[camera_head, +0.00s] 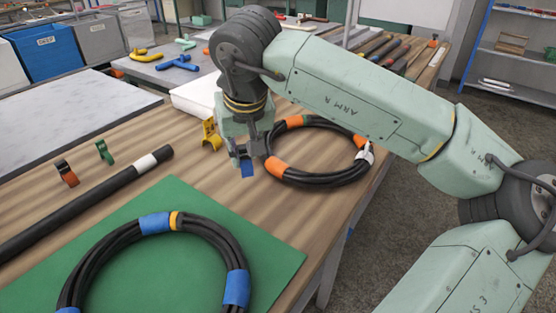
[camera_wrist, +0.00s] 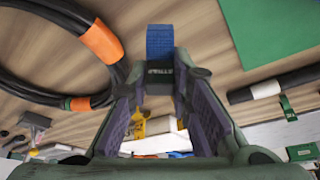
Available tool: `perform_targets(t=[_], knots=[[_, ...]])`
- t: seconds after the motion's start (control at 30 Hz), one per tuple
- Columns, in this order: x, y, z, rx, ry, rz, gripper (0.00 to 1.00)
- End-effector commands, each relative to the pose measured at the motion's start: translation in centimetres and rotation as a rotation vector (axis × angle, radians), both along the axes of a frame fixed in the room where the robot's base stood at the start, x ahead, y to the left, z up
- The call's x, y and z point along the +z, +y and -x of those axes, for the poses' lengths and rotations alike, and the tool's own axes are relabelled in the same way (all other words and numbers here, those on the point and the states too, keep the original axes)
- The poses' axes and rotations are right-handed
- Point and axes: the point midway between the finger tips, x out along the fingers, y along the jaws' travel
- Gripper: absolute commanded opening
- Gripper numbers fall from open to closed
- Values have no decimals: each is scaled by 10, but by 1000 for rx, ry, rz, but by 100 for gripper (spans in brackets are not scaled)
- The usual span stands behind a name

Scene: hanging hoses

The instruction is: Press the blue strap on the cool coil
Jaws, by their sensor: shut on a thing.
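My gripper (camera_head: 243,152) is shut on a blue strap (camera_head: 246,169) and holds it above the wooden bench, left of the orange-banded coil. In the wrist view the blue strap (camera_wrist: 160,40) sticks out beyond my fingertips (camera_wrist: 160,78), its dark labelled part between them. A black hose coil with blue bands and one yellow band (camera_head: 154,224) lies on the green mat (camera_head: 262,245), in front of my gripper and apart from it; its lower part is cut off. The other black coil, with orange bands (camera_head: 318,181), lies beside my gripper, partly behind it.
A straight black hose with a white band (camera_head: 95,201) lies left of the mat. An orange-and-black clip (camera_head: 66,173), a green clip (camera_head: 105,152) and a yellow clip (camera_head: 211,135) stand on the bench. Bare wood lies between my gripper and the mat. Blue and grey bins stand behind.

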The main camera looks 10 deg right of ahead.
Motion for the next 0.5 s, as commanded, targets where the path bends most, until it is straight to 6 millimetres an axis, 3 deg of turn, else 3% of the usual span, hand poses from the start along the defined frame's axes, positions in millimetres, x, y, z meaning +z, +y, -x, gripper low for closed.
perform_targets(t=[0.03, 0.3, 0.5], knots=[[13, -14, 0, -49, 3, 0, 0], [32, -95, 6, -361, 4, 1, 0], [33, -126, 14, -493, 0, 3, 0]])
